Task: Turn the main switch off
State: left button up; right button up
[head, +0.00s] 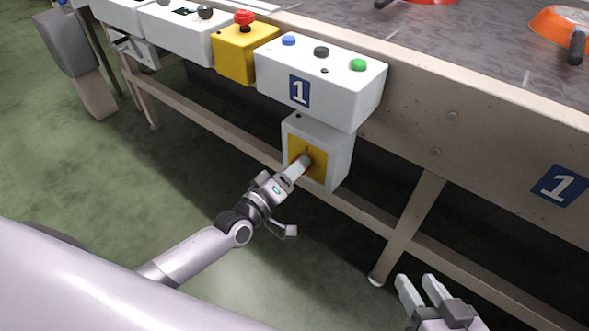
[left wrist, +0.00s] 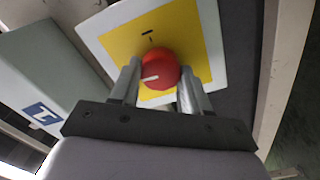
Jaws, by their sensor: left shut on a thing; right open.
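The main switch is a white box (head: 318,132) with a yellow plate (head: 314,152), mounted under the control box marked 1. Its red rotary knob (left wrist: 160,66) shows in the left wrist view, with a short white pointer line facing left in that picture. A dark mark is printed on the plate above the knob. My left gripper (head: 299,165) is at the plate, its fingers on either side of the knob and shut on it. In the head view the fingers hide most of the knob. My right gripper (head: 418,281) is open and empty at the bottom right.
The control box (head: 341,95) above carries blue, black and green buttons. A yellow box (head: 240,60) with a red emergency button (head: 244,18) stands left of it. The conveyor frame (head: 470,105) runs along behind, with orange pans on top. A table leg (head: 408,232) stands right of the switch.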

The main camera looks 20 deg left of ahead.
pick_arm(q)
jog(key=shift+n, duration=0.4)
pick_arm(e)
jog(key=shift+w+r, duration=0.1)
jog(key=shift+w, duration=0.05)
pick_arm(q)
jog(key=o, duration=1)
jog(key=shift+o, duration=0.2)
jog(key=shift+s, duration=0.1)
jog(key=p+v, duration=0.1)
jog(key=v, duration=0.6)
jog(key=shift+p, duration=0.4)
pick_arm(e)
jog(key=shift+s+d+r+h, duration=0.1)
jog(key=shift+s+d+h, duration=0.25)
jog(key=shift+d, duration=0.5)
jog(key=shift+s, duration=0.1)
